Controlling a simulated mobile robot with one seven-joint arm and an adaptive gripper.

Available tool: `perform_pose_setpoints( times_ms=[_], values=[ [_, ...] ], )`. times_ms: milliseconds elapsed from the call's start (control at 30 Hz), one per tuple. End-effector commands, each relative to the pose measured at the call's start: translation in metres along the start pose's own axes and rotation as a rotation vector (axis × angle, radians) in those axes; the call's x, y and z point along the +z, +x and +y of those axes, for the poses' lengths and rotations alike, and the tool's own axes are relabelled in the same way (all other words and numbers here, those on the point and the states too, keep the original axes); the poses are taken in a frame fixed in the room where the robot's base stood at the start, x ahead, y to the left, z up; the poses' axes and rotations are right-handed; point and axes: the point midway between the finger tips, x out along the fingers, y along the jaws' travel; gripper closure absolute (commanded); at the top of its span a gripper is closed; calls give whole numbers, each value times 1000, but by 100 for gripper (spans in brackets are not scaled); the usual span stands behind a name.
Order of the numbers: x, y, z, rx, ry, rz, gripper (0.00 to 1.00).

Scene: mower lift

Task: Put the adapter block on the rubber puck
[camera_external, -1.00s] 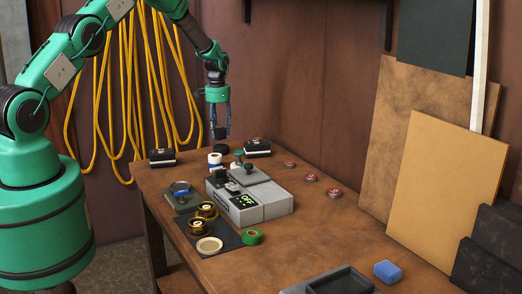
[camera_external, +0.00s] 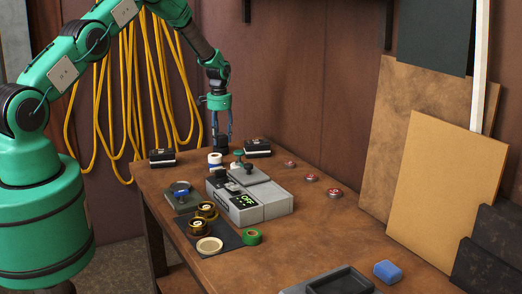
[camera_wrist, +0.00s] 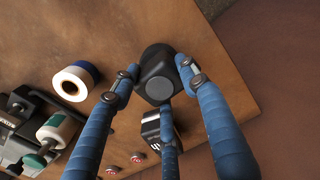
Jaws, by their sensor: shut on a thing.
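My gripper (camera_external: 221,136) points down over the far end of the bench. In the wrist view its blue fingers (camera_wrist: 160,80) are shut on the adapter block, a small dark grey block (camera_wrist: 155,88) with a round mark on its face. The black round rubber puck (camera_wrist: 154,51) shows behind the block and is partly covered by it. In the external view the dark block (camera_external: 222,141) is low, right at the puck, which is mostly hidden there. I cannot tell whether block and puck touch.
A white-and-blue tape roll (camera_external: 215,160) stands close to the gripper. Black-and-white boxes stand left (camera_external: 162,158) and right (camera_external: 257,148) of it. A grey device (camera_external: 250,198) and a green-capped bottle (camera_external: 238,157) are nearer. The bench (camera_external: 300,238) has bare room at front right.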

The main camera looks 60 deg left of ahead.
Motion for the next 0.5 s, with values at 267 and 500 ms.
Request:
perform_pose_setpoints(
  times_ms=[267,500],
  values=[
    [0,1,0,0,0,1,85],
    [0,4,0,0,0,0,46]
  ],
)
